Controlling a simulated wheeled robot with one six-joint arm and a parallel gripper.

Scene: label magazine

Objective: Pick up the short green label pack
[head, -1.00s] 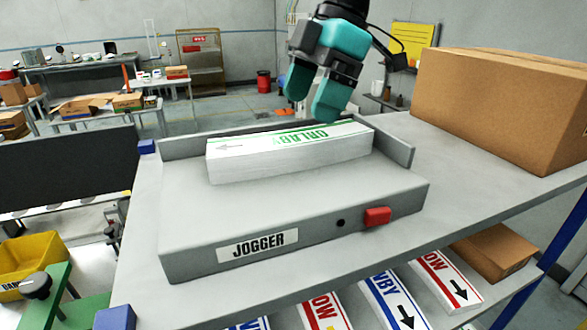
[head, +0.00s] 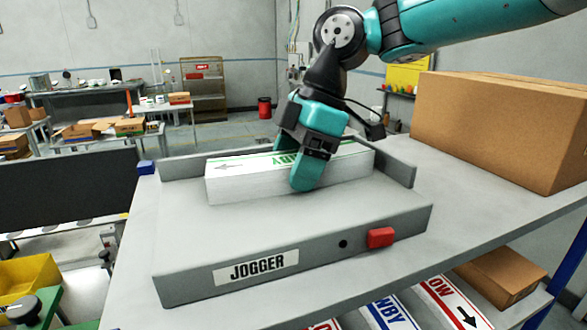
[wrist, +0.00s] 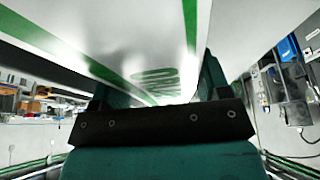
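The green label pack is a long white block with green lettering and green stripes (head: 237,178). It lies flat on the grey jogger (head: 185,245), along its back wall. My gripper (head: 303,180) is down over the pack, right of its middle, with one finger in front of its near face. In the wrist view the pack's printed top (wrist: 135,40) fills the upper middle, between the two fingers. The frames do not show whether the fingers press on it.
A large cardboard box (head: 490,135) stands on the table to the right. The jogger has a red button (head: 381,237) in front. Red- and blue-printed packs (head: 450,302) and a small brown box (head: 502,272) lie on a lower shelf. A yellow bin (head: 30,278) is at lower left.

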